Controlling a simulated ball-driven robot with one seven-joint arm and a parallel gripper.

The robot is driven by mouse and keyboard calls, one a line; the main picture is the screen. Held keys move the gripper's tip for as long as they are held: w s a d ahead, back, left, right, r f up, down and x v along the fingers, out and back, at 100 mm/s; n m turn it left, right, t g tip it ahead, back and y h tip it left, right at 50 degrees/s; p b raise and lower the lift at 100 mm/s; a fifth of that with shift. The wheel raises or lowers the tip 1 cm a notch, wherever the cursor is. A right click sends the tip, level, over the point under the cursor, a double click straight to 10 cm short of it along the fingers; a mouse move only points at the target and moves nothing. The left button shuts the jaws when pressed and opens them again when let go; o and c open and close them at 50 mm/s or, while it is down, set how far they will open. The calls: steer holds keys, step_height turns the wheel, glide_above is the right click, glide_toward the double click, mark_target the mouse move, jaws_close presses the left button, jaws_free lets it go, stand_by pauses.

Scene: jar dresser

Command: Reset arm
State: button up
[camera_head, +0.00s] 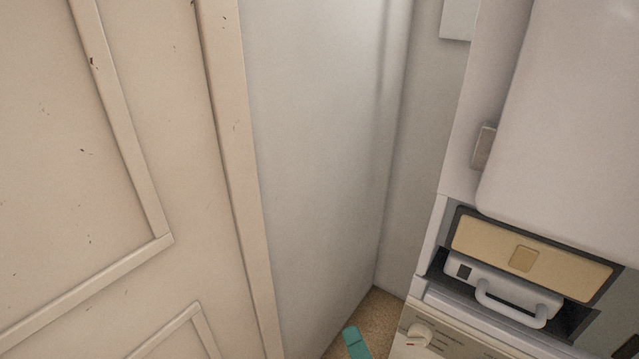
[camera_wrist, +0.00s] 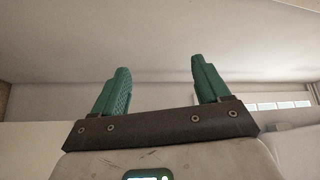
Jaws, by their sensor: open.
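My gripper (camera_wrist: 157,75) shows in the wrist view with its two green fingers spread wide apart. It is open, and nothing is between the fingers. They point up the picture toward a plain pale surface and touch nothing that I can see. In the head view a small teal piece (camera_head: 356,343) shows at the bottom edge; I cannot tell whether it is part of my gripper.
A worn cream panelled door (camera_head: 110,190) fills the left of the head view, beside a plain grey wall (camera_head: 320,150). A little brown floor (camera_head: 382,308) shows between.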

steer(key=s+d+f+n+g+h+p, duration=0.2)
steer(key=s+d+f+n+g, duration=0.7)
steer(key=s+f+g, duration=0.15)
steer(key=s+d+n+g+h, duration=0.1)
steer(key=s+d+g+h, duration=0.4)
steer(key=s+d, duration=0.6)
steer(key=s+g, duration=0.2)
steer(key=s, duration=0.1)
steer(key=shift+d+f, duration=0.3)
steer(key=shift+d, duration=0.1)
steer(key=shift+w, duration=0.1)
